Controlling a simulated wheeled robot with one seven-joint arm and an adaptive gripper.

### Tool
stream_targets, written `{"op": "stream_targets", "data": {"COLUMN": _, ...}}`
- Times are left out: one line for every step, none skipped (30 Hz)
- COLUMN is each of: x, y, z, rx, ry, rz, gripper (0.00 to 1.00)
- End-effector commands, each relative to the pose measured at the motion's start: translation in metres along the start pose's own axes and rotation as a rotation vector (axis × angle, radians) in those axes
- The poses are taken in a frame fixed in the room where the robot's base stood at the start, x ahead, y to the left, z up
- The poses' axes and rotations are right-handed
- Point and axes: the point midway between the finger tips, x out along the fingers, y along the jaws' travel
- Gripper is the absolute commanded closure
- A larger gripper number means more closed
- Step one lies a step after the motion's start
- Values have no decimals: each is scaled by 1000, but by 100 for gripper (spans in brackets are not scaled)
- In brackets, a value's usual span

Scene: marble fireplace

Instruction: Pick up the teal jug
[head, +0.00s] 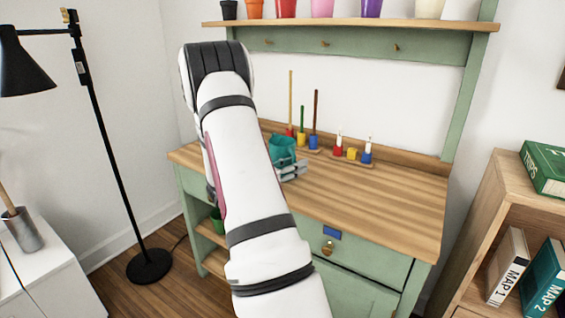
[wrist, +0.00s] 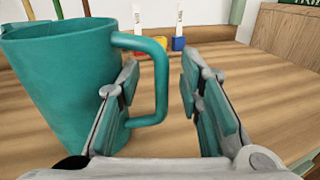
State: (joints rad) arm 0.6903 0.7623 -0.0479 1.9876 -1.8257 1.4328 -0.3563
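The teal jug (head: 282,147) stands on the wooden top of the green bench, partly hidden behind my arm in the head view. In the wrist view the jug (wrist: 62,85) fills the left side, with its handle (wrist: 160,85) towards the right. My gripper (wrist: 160,70) is open around the handle. The left finger appears in the loop between the jug's body and the handle. The right finger is outside the handle, with a visible gap. My gripper also shows beside the jug in the head view (head: 291,172).
Behind the jug stand holders with coloured blocks and upright sticks (head: 303,135) and another small block rack (head: 352,157). A shelf with several pots (head: 350,24) is above. The bench top (head: 390,205) is clear to the right.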

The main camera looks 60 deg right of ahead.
Motion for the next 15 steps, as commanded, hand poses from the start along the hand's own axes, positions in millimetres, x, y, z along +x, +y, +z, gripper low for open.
{"op": "stream_targets", "data": {"x": 0, "y": 0, "z": 0, "rx": 0, "ry": 0, "rz": 0, "gripper": 66}}
{"op": "stream_targets", "data": {"x": 0, "y": 0, "z": 0, "rx": 0, "ry": 0, "rz": 0, "gripper": 71}}
{"op": "stream_targets", "data": {"x": 0, "y": 0, "z": 0, "rx": 0, "ry": 0, "rz": 0, "gripper": 80}}
{"op": "stream_targets", "data": {"x": 0, "y": 0, "z": 0, "rx": 0, "ry": 0, "rz": 0, "gripper": 87}}
{"op": "stream_targets", "data": {"x": 0, "y": 0, "z": 0, "rx": 0, "ry": 0, "rz": 0, "gripper": 94}}
{"op": "stream_targets", "data": {"x": 0, "y": 0, "z": 0, "rx": 0, "ry": 0, "rz": 0, "gripper": 100}}
{"op": "stream_targets", "data": {"x": 0, "y": 0, "z": 0, "rx": 0, "ry": 0, "rz": 0, "gripper": 100}}
{"op": "stream_targets", "data": {"x": 0, "y": 0, "z": 0, "rx": 0, "ry": 0, "rz": 0, "gripper": 100}}
{"op": "stream_targets", "data": {"x": 0, "y": 0, "z": 0, "rx": 0, "ry": 0, "rz": 0, "gripper": 100}}
{"op": "stream_targets", "data": {"x": 0, "y": 0, "z": 0, "rx": 0, "ry": 0, "rz": 0, "gripper": 100}}
{"op": "stream_targets", "data": {"x": 0, "y": 0, "z": 1, "rx": 2, "ry": -2, "rz": 0, "gripper": 100}}
{"op": "stream_targets", "data": {"x": 0, "y": 0, "z": 1, "rx": 2, "ry": -2, "rz": 0, "gripper": 100}}
{"op": "stream_targets", "data": {"x": 0, "y": 0, "z": 1, "rx": 2, "ry": -2, "rz": 0, "gripper": 100}}
{"op": "stream_targets", "data": {"x": 0, "y": 0, "z": 1, "rx": 2, "ry": -2, "rz": 0, "gripper": 100}}
{"op": "stream_targets", "data": {"x": 0, "y": 0, "z": 1, "rx": 2, "ry": -2, "rz": 0, "gripper": 100}}
